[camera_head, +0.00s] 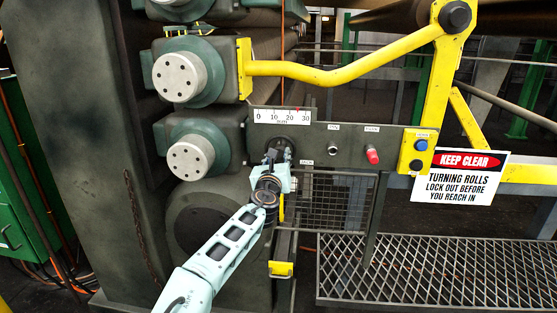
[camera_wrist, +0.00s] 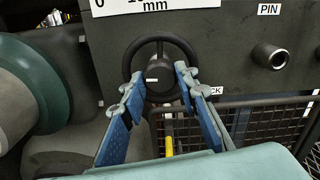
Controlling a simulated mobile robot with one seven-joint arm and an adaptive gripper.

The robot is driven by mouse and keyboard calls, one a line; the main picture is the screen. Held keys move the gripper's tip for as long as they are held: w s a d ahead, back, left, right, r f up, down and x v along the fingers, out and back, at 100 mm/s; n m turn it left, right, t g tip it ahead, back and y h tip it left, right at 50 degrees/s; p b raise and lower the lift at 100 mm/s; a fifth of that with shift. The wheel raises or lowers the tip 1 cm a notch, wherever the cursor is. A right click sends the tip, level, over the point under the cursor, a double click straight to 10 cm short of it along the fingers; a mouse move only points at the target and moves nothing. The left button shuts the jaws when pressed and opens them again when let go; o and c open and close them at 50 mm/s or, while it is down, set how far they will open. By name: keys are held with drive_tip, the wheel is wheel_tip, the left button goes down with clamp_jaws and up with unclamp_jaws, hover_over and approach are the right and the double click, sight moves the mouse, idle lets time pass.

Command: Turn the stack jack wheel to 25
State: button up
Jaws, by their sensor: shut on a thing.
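The stack jack wheel (camera_wrist: 160,82) is a black ring with a round hub and a small white mark on it. It sits on the dark panel below the scale plate. My gripper (camera_wrist: 156,88) has a blue finger at each side of the hub, closed on the wheel. In the head view my gripper (camera_head: 280,157) reaches the wheel from below and hides much of it. The white scale plate (camera_head: 282,116) reads 0, 10, 20, 30 mm. A small red mark shows near its upper edge, between 20 and 30; its exact reading is too small to tell.
Right of the wheel are a PIN knob (camera_head: 333,150) and a red knob (camera_head: 373,155). Green-housed roll ends (camera_head: 193,157) stand at left. A yellow guard arm (camera_head: 340,75), a keep-clear sign (camera_head: 459,177) and a mesh guard (camera_head: 335,200) lie to the right.

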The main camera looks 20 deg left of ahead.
drive_tip(key=shift+n, duration=0.5)
drive_tip(key=o, duration=1.1)
drive_tip(key=shift+o, duration=0.2)
drive_tip(key=v, duration=1.2)
